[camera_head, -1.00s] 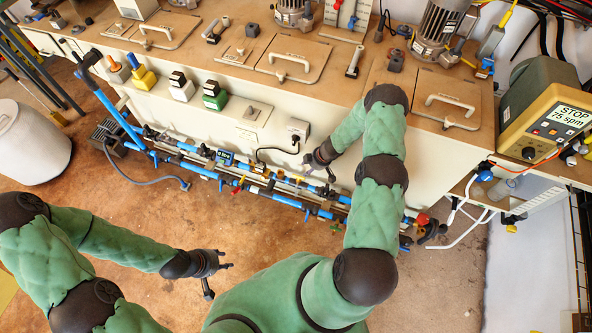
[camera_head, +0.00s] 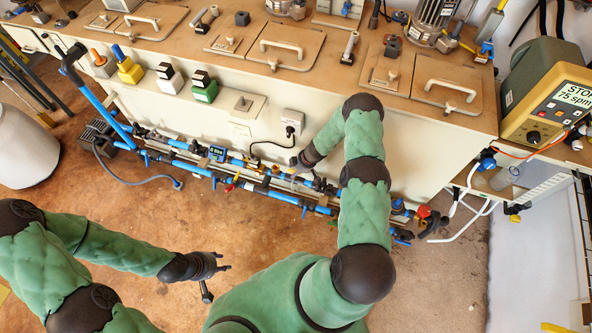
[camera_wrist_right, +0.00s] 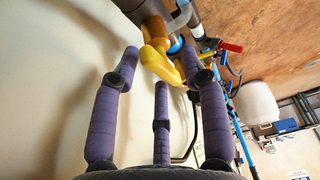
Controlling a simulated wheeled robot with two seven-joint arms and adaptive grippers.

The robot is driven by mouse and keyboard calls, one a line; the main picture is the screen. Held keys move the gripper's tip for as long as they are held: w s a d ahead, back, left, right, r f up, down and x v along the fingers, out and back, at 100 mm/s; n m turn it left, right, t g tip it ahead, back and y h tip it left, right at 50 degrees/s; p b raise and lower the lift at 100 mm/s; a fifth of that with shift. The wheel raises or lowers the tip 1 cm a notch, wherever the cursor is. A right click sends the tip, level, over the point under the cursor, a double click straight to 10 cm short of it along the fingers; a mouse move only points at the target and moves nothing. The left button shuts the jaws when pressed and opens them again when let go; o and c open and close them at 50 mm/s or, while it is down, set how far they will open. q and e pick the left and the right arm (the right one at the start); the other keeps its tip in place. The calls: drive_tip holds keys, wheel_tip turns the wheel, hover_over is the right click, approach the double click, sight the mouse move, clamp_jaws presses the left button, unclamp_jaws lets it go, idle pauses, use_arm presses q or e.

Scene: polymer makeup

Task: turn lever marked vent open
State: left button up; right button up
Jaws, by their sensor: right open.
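In the right wrist view a yellow lever (camera_wrist_right: 160,62) hangs from a valve on a pipe, just beyond my right gripper's fingertips. No marking on it is readable. My right gripper (camera_wrist_right: 160,82) is open, with three purple-grey fingers spread and nothing between them. In the head view my right gripper (camera_head: 298,164) is small, beside the pipe run (camera_head: 235,165) along the bench front. It partly hides the valve there, so I cannot tell whether it touches the lever. My left gripper (camera_head: 222,265) hangs over the bare floor, fingers apart and empty, away from the pipes.
A red-handled valve (camera_wrist_right: 230,46) sits farther along the pipe. The bench front (camera_head: 420,150) stands close behind the pipes. A grey-yellow pump (camera_head: 550,100) is at the right, with a white drum (camera_head: 25,140) at the left. The floor (camera_head: 140,225) before the pipes is mostly clear.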

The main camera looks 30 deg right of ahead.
clamp_jaws()
drive_tip(key=shift+r+n+p, duration=0.15)
drive_tip(key=shift+n+p, duration=0.15)
drive_tip(key=shift+p, duration=0.25)
drive_tip(key=shift+n+y+p, duration=0.3)
drive_tip(key=shift+n+p, duration=0.1)
unclamp_jaws()
drive_tip(key=v, duration=1.1)
drive_tip(key=shift+r, duration=0.4)
